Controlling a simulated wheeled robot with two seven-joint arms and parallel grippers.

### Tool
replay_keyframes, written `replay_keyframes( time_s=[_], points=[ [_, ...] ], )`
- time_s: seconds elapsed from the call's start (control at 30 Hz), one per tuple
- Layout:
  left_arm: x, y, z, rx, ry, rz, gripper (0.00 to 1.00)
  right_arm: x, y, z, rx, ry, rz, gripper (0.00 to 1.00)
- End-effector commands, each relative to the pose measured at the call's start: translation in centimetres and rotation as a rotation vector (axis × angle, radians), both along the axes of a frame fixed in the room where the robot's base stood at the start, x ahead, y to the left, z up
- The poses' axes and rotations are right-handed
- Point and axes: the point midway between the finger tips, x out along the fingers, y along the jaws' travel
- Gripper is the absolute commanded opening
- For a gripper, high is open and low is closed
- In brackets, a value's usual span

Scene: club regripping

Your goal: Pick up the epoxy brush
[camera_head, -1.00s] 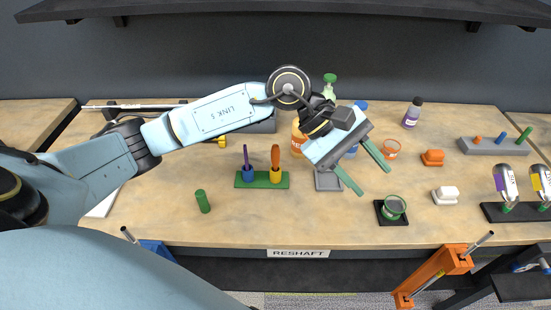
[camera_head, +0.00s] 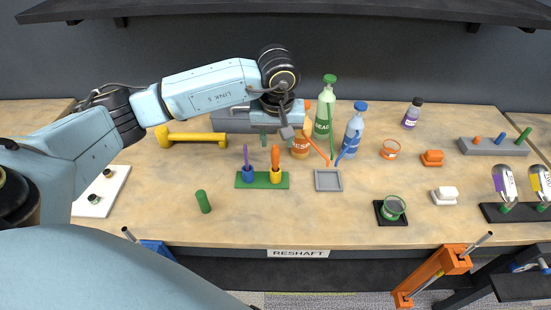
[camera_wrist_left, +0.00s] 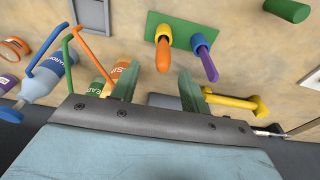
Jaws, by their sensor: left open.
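A green stand (camera_head: 240,180) on the bench holds an upright purple-handled tool (camera_head: 246,157) in a blue cup and an orange-handled tool (camera_head: 276,158) in a yellow cup. Which one is the epoxy brush I cannot tell. Both handles also show in the left wrist view, orange (camera_wrist_left: 163,52) and purple (camera_wrist_left: 206,62), beyond the fingertips. My left gripper (camera_head: 267,137) is open and empty behind the stand, above the bench. Its two green fingers are spread in the left wrist view (camera_wrist_left: 158,88), apart from both handles. My right gripper is not in view.
Right of the gripper stand an orange bottle (camera_head: 299,147), a green bottle (camera_head: 323,118) and a blue bottle (camera_head: 353,130) with bent nozzles. A yellow mallet-like thing (camera_head: 195,137) lies left.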

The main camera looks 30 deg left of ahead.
Motion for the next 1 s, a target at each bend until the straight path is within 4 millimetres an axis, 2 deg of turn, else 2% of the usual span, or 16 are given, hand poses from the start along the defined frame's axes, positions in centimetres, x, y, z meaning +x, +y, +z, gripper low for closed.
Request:
replay_keyframes(
  time_s=[0.17, 0.4, 0.7, 0.77, 1.0],
  points=[
    [-0.1, 0.2, -1.4, 0.0, 0.004, 0.0, 0.45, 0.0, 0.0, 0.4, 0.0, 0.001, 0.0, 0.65],
    [0.2, 0.6, -4.8, -0.002, 0.002, 0.0, 0.45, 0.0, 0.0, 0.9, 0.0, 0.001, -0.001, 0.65],
    [0.4, 0.6, -5.5, -0.001, -0.002, -0.001, 0.45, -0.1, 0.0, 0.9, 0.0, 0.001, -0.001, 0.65],
    [0.4, 0.6, -5.4, -0.001, -0.002, -0.001, 0.4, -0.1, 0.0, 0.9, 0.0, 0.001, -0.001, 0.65],
    [0.3, 0.6, -5.4, -0.001, 0.0, -0.001, 0.09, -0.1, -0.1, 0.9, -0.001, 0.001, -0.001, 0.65]
  ],
)
